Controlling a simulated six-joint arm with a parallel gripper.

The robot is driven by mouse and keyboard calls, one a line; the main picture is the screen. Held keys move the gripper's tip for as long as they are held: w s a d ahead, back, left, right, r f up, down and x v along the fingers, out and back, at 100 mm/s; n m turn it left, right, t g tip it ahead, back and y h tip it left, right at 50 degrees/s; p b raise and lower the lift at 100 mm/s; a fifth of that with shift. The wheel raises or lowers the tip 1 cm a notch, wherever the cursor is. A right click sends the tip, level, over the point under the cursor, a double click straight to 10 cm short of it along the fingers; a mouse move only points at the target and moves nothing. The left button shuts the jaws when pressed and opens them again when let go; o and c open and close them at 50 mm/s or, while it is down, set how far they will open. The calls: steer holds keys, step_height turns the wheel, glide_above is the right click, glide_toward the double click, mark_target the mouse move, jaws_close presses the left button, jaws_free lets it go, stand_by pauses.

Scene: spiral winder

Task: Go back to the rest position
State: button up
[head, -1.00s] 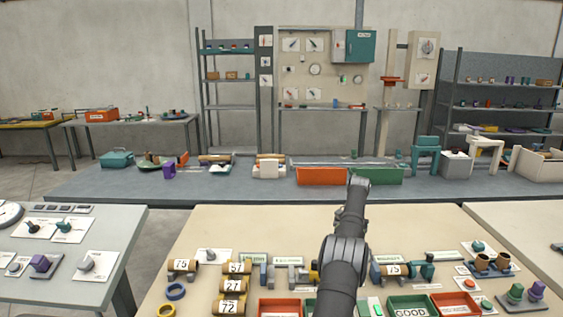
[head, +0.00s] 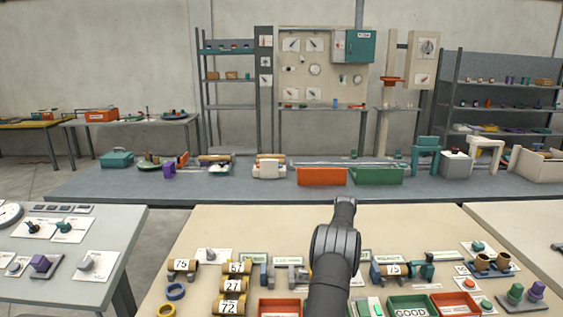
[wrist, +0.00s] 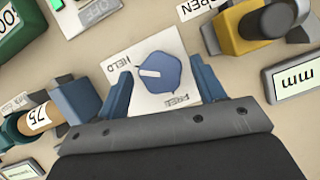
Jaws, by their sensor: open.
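The wrist view shows my gripper (wrist: 160,72), with its two blue fingers apart and nothing held between them. A blue knob (wrist: 165,75) on a white card (wrist: 140,95) marked HELD and FREE shows in the gap between the fingers. I cannot tell how far the fingers are above the card. In the head view my dark arm rises from the bottom edge over the beige bench (head: 215,235) and hides my gripper.
A tube labelled 75 (wrist: 38,116) in a blue holder and a yellow clamp (wrist: 248,22) flank my gripper. A green tray (head: 405,300) marked GOOD and a red tray (head: 455,303) are right of my arm. The bench's far strip is clear.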

steer(key=n+h, duration=0.1)
steer(key=n, duration=0.3)
steer(key=shift+a+n+h, duration=0.15)
steer(key=shift+n+h, duration=0.15)
steer(key=shift+h, duration=0.1)
steer(key=n+h, duration=0.1)
steer(key=n, duration=0.3)
steer(key=shift+a+n+t+h, duration=0.15)
steer(key=shift+n+t+h, duration=0.25)
steer(key=n, duration=0.2)
steer(key=n+t+h, duration=0.1)
steer(key=n, duration=0.2)
steer(key=shift+s+t, duration=0.2)
steer(key=shift+t, duration=0.1)
steer(key=n, duration=0.2)
steer(key=n+t, duration=0.1)
steer(key=n, duration=0.1)
steer(key=shift+t+h, duration=0.3)
steer(key=shift+h, duration=0.1)
steer(key=shift+a, duration=0.15)
